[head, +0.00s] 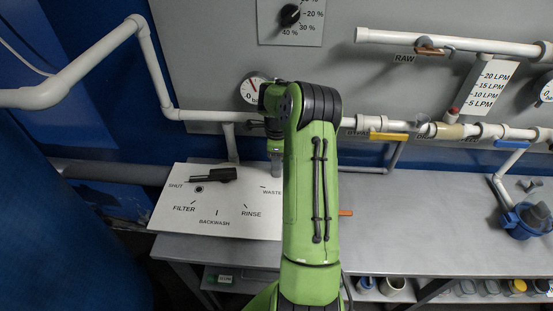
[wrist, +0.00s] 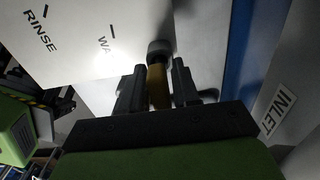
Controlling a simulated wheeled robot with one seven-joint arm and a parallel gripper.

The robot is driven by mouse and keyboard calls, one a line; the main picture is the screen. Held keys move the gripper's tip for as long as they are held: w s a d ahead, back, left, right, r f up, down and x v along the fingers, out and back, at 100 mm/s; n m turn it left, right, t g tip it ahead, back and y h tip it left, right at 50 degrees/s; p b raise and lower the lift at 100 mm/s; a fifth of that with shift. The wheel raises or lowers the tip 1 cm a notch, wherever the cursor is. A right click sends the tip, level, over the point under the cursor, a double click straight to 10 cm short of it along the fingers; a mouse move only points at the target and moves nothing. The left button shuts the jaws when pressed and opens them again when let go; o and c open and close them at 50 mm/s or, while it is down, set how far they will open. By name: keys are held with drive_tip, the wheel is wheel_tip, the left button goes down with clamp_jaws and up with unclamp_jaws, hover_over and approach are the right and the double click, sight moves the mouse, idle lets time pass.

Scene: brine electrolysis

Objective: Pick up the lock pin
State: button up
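A brass-brown pin-like piece with a dark round end (wrist: 158,74), which looks like the lock pin, stands between the two dark fingers of my gripper (wrist: 158,88) in the wrist view. The fingers lie close on both sides of it; whether they touch it I cannot tell. Its dark end points away from my palm, beside the white dial plate's edge. In the head view my green arm hides the fingers and the pin.
The white valve plate (head: 182,222) with a black handle (head: 213,175) lies on the grey bench (head: 420,235), left of my arm. Pipes with a yellow handle (head: 389,137) run along the back wall. A blue pump-like part (head: 527,220) stands at right. An orange piece (head: 345,212) shows beside my arm.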

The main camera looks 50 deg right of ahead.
clamp_jaws()
